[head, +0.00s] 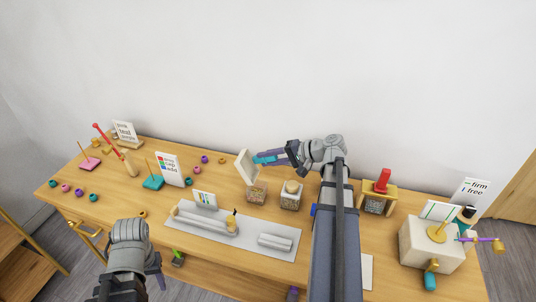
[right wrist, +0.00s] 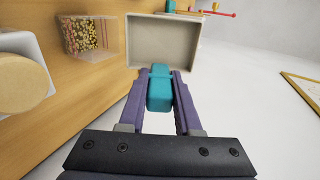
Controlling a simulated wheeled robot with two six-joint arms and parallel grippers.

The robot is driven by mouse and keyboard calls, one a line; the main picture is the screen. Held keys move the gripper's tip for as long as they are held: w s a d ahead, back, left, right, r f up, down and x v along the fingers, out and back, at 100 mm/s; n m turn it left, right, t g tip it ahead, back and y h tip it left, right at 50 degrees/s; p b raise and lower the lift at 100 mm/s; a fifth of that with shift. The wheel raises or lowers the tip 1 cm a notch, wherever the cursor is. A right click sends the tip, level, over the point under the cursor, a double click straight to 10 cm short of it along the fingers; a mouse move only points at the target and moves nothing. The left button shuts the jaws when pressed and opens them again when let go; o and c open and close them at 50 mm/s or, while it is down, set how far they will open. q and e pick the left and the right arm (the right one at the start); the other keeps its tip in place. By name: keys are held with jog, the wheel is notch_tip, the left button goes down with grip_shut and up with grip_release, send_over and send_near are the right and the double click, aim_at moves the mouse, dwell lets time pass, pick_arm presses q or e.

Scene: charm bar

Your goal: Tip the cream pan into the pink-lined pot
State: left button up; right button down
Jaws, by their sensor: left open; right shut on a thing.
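The cream pan (head: 246,167) is a shallow square tray with a teal handle (right wrist: 160,92). My right gripper (head: 268,158) is shut on that handle. The pan is held tilted steeply, on edge, above and slightly left of a clear pot (head: 257,194). In the right wrist view the pan's inside (right wrist: 163,42) looks bare. The clear pot (right wrist: 90,36) holds many small yellow, dark and pinkish bits; pink shows on its side. It stands on the table, apart from the pan. My left gripper (head: 158,278) is open and empty at the table's front edge.
A second clear pot with a round wooden top (head: 291,192) stands just right of the first. A grey mat (head: 270,253) with rollers lies in front.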

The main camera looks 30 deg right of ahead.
aim_at(245, 149)
jog(key=shift+w+r+p, duration=0.1)
jog(key=shift+r+p, duration=0.1)
jog(key=shift+p, duration=0.15)
jog(key=w+a+r+g+h+p, duration=0.1)
jog(key=g+h+p, duration=0.1)
jog(key=p, duration=0.3)
jog(key=w+a+r+g+h+p, duration=0.1)
jog(key=w+r+g+h+p, duration=0.1)
jog(key=p, duration=0.3)
jog(key=w+a+r+g+h+p, duration=0.1)
jog(key=g+h+p, duration=0.1)
jog(key=p, duration=0.3)
jog(key=shift+w+a+r+g, duration=0.2)
jog(key=shift+a+g, duration=0.1)
jog(key=shift+g, duration=0.1)
jog(key=shift+w+a+r+g+h+p, duration=0.2)
jog(key=shift+w+a+g+h+p, duration=0.25)
jog(key=shift+g+h+p, duration=0.35)
jog(key=shift+w+a+r+g+h+p, duration=0.1)
jog(key=shift+w+a+g+h+p, duration=0.1)
jog(key=shift+g+h+p, duration=0.3)
